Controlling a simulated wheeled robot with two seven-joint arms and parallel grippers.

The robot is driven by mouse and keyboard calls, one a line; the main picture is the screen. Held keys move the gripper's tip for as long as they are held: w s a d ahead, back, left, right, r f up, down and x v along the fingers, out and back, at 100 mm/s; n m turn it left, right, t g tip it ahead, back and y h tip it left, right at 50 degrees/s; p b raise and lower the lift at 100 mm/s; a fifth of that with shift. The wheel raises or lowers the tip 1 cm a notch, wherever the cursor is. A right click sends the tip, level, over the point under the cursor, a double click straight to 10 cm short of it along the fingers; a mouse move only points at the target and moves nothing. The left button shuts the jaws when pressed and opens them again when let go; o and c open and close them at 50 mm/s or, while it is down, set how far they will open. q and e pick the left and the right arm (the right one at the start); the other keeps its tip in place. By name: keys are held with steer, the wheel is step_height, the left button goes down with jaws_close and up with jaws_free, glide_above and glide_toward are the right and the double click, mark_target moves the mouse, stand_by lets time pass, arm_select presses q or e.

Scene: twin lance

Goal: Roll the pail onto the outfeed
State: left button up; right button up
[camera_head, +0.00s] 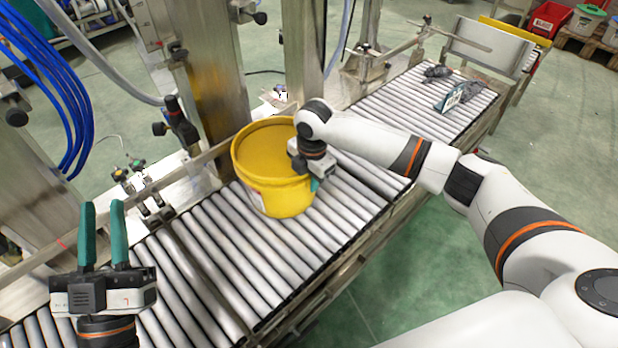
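A yellow pail (272,190) stands upright and open-topped on the roller conveyor (225,245), close to the metal guide rail. It looks empty inside. My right gripper (316,184) is at the pail's right side, at about mid-height. Its fingers are mostly hidden behind its own body, with only a bit of teal showing, so I cannot tell whether they are open or grip the pail. My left gripper (102,210) is over the near left end of the rollers, fingers pointing up in the picture, apart and with nothing between them. It is well away from the pail.
A steel machine column (205,70) and a guide rail (215,150) border the conveyor's left side. Rollers beyond the pail are partly covered by my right arm.

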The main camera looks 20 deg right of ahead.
jaws_close()
stand_by(1.1)
